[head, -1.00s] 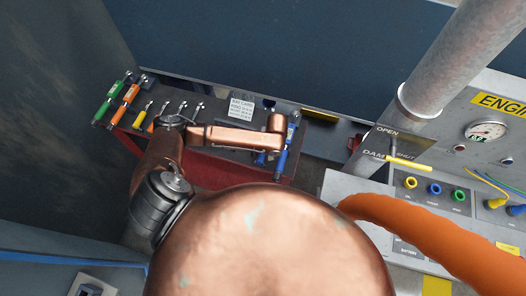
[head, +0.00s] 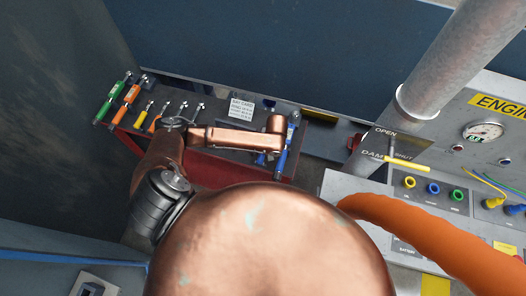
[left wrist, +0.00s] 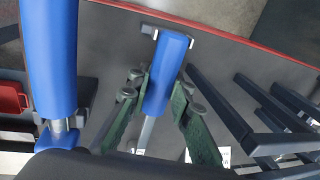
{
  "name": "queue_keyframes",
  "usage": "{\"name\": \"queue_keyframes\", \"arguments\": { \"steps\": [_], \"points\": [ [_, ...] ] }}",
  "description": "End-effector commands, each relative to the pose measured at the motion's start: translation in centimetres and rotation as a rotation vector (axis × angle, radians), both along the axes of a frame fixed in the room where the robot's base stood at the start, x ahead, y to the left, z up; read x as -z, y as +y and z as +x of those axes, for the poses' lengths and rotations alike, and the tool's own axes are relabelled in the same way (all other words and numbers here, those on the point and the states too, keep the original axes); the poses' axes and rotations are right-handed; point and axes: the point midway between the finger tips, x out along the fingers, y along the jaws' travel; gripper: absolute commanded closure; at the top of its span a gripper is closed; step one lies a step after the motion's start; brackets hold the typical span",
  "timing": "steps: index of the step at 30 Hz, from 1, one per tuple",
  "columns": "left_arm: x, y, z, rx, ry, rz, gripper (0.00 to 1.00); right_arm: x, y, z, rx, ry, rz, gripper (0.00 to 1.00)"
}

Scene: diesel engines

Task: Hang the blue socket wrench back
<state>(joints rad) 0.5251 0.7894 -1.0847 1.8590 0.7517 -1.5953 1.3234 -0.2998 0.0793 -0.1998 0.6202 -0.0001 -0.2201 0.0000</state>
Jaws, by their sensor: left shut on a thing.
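The blue socket wrench (left wrist: 166,75) has a blue handle and a thin silver shaft. My left gripper (left wrist: 160,102) is shut on its handle, with a green-padded finger on each side. The handle's end is at a small pronged bracket (left wrist: 190,43) near the board's red edge; I cannot tell if the wrench rests in it. In the head view a bit of blue handle (head: 261,158) shows beside my left wrist, which hides the fingers. A second, larger blue tool (head: 287,145) is right beside it; it also shows in the left wrist view (left wrist: 48,60). My right gripper is not in view.
The grey tool board (head: 222,115) also holds green (head: 113,98), orange (head: 127,103) and yellow (head: 144,116) tools and a white card (head: 241,109). Dark bars (left wrist: 220,105) stick out beside the held wrench. A control panel (head: 470,175) and a pipe (head: 450,60) stand right.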

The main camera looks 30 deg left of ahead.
Motion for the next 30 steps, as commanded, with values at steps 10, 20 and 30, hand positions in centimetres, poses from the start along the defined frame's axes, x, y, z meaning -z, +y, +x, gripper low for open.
{"name": "queue_keyframes", "arguments": {
  "steps": [10,20,30],
  "points": [
    [0.00,-0.03,0.01,0.000,0.000,0.000,0.62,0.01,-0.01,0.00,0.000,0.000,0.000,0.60],
    [0.05,-0.02,-0.06,0.001,0.002,0.000,0.53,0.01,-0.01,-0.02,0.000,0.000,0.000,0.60],
    [0.03,-0.03,-0.03,0.000,0.001,0.000,0.48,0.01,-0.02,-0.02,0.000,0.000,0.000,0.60]
  ]
}}
